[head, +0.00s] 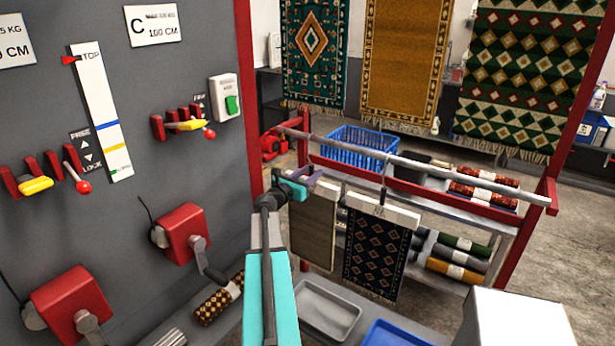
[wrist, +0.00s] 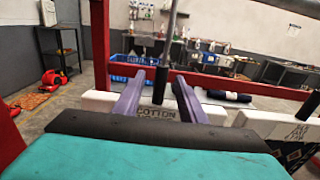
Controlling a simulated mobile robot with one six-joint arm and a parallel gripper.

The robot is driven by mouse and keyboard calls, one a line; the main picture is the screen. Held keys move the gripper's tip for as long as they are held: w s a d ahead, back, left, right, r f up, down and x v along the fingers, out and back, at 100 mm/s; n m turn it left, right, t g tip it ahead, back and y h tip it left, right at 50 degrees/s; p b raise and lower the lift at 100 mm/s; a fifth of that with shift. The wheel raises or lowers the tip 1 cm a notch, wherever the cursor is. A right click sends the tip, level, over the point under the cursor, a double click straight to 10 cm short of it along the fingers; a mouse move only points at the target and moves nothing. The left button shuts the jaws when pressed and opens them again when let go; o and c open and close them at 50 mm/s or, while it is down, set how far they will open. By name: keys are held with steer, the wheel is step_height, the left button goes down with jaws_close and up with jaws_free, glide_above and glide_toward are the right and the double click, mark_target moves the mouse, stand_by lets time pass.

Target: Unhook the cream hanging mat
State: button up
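A beige-brown mat (head: 313,232), the palest of the hanging mats near me, hangs from the front rail (head: 420,168) under a white header bar. My gripper (head: 303,182) is at the top of this mat, just below the rail. In the wrist view, my gripper's two purple fingers (wrist: 162,82) stand apart on either side of a black hook grip (wrist: 159,86), with some gap showing. The grip rises from a white header bar (wrist: 100,102) lettered "COTTON".
A dark patterned mat (head: 376,256) hangs close to the right on the same rail. Red posts (head: 507,270) frame the rack. A blue basket (head: 350,146) and rolled rugs (head: 460,250) are behind. A grey tray (head: 328,308) and blue tray (head: 393,335) lie below.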

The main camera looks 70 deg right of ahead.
mark_target(311, 163)
steer(key=shift+s+d, duration=0.15)
steer(key=shift+d, duration=0.3)
jaws_close()
stand_by(1.3)
steer(key=shift+r, duration=0.15)
steer(key=shift+r+p, duration=1.4)
steer(key=shift+r, duration=0.7)
steer(key=v, duration=1.5)
stand_by(1.7)
